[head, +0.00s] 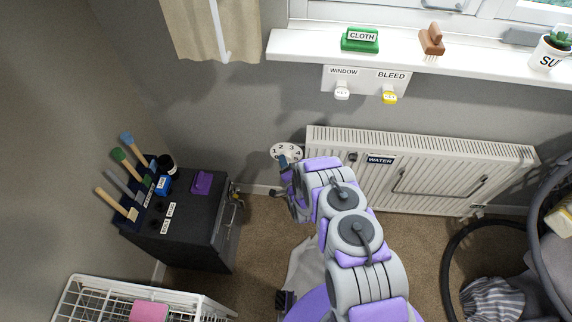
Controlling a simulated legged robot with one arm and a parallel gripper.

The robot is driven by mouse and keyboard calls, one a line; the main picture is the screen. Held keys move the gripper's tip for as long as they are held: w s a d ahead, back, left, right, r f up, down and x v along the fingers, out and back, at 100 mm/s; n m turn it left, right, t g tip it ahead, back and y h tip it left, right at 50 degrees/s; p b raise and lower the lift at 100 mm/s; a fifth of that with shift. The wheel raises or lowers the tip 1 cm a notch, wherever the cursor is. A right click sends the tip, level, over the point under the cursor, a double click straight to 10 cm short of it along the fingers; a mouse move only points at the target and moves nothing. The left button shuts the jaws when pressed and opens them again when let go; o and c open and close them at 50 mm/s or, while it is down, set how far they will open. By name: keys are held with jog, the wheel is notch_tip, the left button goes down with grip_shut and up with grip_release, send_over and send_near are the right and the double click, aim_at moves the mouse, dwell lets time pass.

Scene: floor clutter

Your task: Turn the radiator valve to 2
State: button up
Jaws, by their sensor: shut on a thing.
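The radiator valve has a round white dial plate (286,150) on the wall left of the radiator, with the numbers 1, 2, 3 and 4 around its upper part. A small blue-grey part shows at the dial's lower middle. My gripper (285,166) is at the lower part of the dial, shut on the valve. The gripper and wrist hide most of the valve knob, and I cannot tell which number it points to.
The white radiator (450,175) with a WATER label stands right of my arm. A dark cabinet (185,225) with brushes and a purple item is at left. A white wire basket (100,300) is at lower left. A black hose (450,270) curves at right.

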jog(key=shift+s+f, duration=0.1)
jog(key=shift+f, duration=0.1)
jog(key=o, duration=1)
jog(key=shift+r, duration=0.1)
jog(key=shift+o, duration=0.2)
jog(key=p+v, duration=0.6)
jog(key=v, duration=1.1)
jog(key=shift+p, duration=0.4)
jog(key=shift+r, duration=0.1)
